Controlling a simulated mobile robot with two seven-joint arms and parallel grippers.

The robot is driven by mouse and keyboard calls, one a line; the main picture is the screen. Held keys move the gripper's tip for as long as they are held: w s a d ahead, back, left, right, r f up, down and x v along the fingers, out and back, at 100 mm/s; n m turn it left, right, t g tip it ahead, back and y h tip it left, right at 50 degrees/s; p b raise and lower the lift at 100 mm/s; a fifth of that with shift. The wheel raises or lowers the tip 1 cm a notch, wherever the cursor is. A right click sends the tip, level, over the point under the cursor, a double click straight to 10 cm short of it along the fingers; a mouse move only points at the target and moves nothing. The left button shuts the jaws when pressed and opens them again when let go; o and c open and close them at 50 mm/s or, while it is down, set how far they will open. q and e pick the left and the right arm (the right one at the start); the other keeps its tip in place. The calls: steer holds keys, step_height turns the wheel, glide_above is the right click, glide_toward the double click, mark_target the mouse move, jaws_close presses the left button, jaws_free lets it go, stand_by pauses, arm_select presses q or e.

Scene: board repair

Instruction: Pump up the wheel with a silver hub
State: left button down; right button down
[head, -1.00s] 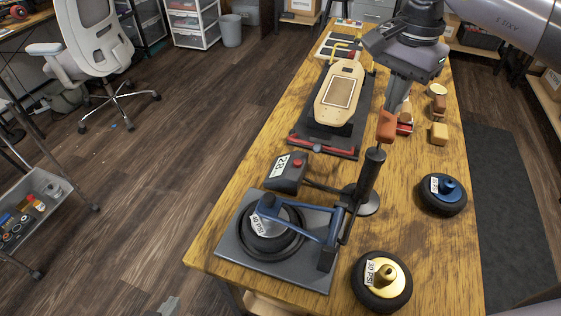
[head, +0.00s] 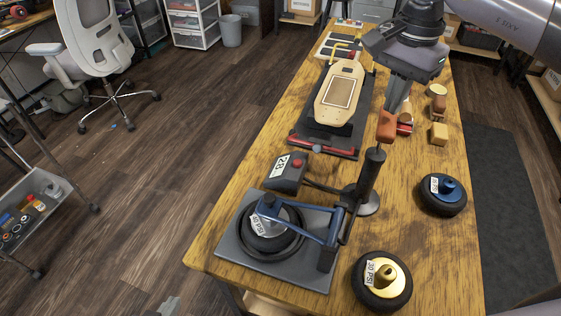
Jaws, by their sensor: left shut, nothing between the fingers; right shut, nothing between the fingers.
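The wheel with a silver hub (head: 262,226) lies flat on a dark grey plate (head: 228,250) under a blue clamp arm (head: 300,227). A paper PSI tag is on its hub; its first digit is hard to read. A black hand pump (head: 370,178) with an orange handle (head: 386,126) stands upright behind it on a round foot. My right gripper (head: 394,106) points down, shut and empty, at the pump handle's top; I cannot tell whether it touches. A grey gauge box (head: 287,173) with a red button is beside the pump. My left gripper is not in view.
A gold-hub wheel (head: 382,281) and a blue-hub wheel (head: 442,194) lie to the right on the wooden table (head: 290,130). A skateboard deck (head: 341,92) sits on a dark stand behind. Small blocks (head: 439,134) lie at the right edge.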

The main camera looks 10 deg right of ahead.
mark_target(388, 118)
steer(key=shift+f, duration=0.15)
steer(key=shift+f+b, duration=2.6)
steer(key=shift+f, duration=1.25)
steer(key=shift+r+p, duration=0.55)
steer(key=shift+r, duration=0.15)
step_height(388, 118, up, 7)
steer(key=p, duration=0.4)
steer(key=shift+f+p, duration=0.15)
steer(key=shift+p, duration=0.25)
